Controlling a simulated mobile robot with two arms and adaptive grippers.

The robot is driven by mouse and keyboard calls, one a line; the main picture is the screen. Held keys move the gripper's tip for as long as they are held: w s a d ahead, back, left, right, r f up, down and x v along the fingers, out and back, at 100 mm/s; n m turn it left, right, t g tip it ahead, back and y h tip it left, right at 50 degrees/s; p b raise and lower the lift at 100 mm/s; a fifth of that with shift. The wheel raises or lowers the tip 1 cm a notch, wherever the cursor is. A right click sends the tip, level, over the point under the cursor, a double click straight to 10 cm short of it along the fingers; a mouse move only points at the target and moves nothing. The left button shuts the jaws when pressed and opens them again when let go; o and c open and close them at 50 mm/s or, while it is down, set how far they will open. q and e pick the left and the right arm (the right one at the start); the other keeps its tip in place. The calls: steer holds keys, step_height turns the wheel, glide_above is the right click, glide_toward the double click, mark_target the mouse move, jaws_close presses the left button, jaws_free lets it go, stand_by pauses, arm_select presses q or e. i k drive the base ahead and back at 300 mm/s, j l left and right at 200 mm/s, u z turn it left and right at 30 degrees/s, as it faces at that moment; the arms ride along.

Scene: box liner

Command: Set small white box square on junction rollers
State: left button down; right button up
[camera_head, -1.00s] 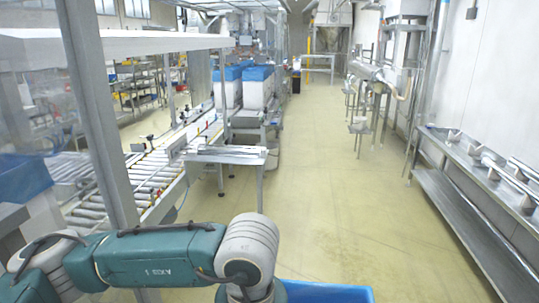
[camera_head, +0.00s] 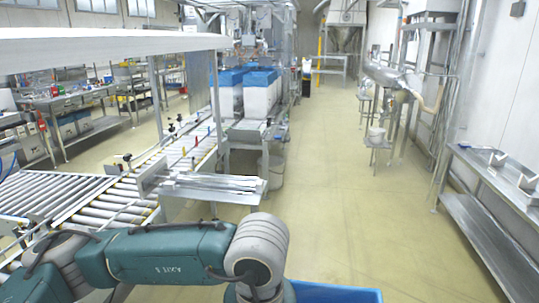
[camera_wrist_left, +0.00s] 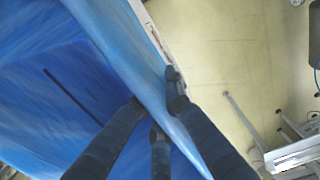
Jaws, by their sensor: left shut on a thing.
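My left gripper (camera_wrist_left: 155,105) is shut on the rim of a box with a blue liner, one dark finger on the outer side and the others on the inner side. The blue liner (camera_wrist_left: 90,60) fills the left of the left wrist view. A strip of white box wall (camera_wrist_left: 148,28) shows along its outer edge. In the head view my teal left arm crosses the bottom and hides its gripper; a blue rim (camera_head: 335,292) shows beyond it. Silver rollers (camera_head: 105,207) lie at left, where two conveyor stretches meet. My right gripper is not in view.
A metal side plate (camera_head: 210,186) juts from the conveyor toward the aisle. White boxes with blue tops (camera_head: 260,93) stand farther along the line. A steel bench (camera_head: 492,188) runs along the right wall. The yellowish floor (camera_head: 345,200) between is clear.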

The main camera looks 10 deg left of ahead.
mark_target(118, 208)
steer(key=i+u, duration=0.2)
steer(key=i, duration=0.3)
steer(key=i+u, duration=0.2)
steer(key=i, duration=0.3)
steer(key=i+l+u, duration=0.2)
steer(key=i, duration=0.25)
steer(key=i+j+u, duration=0.45)
steer(key=i, duration=0.5)
steer(key=i+j+u, duration=0.25)
steer(key=i, duration=0.25)
steer(key=i+j, duration=0.25)
steer(key=j, duration=0.2)
